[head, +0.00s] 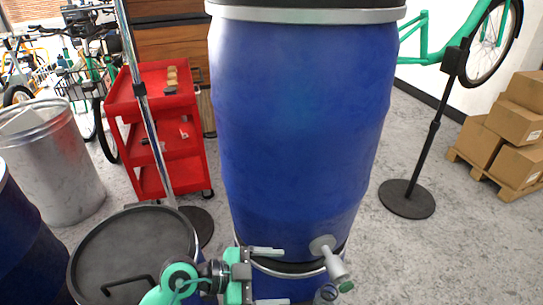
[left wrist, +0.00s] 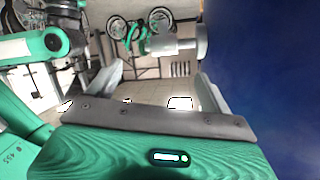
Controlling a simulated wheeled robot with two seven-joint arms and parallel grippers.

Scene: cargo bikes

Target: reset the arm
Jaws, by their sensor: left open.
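My left gripper (head: 268,277) is low in the middle of the head view, in front of the lower part of a large blue barrel (head: 300,130). Its two grey fingers are spread apart and point right, with nothing seen between them. A pale tap (head: 330,258) with a green end sticks out of the barrel, to the right of the fingertips and apart from them. In the left wrist view, the gripper's green body fills the bottom and a blue surface (left wrist: 265,70), likely the barrel, fills the right. My right gripper is not in view.
A dark-lidded drum (head: 130,250) stands at the lower left, close to my left arm. A red tool cart (head: 165,140), a metal bin (head: 60,165) and a bike stand (head: 407,198) stand around. Boxes on a pallet (head: 505,182) are at right.

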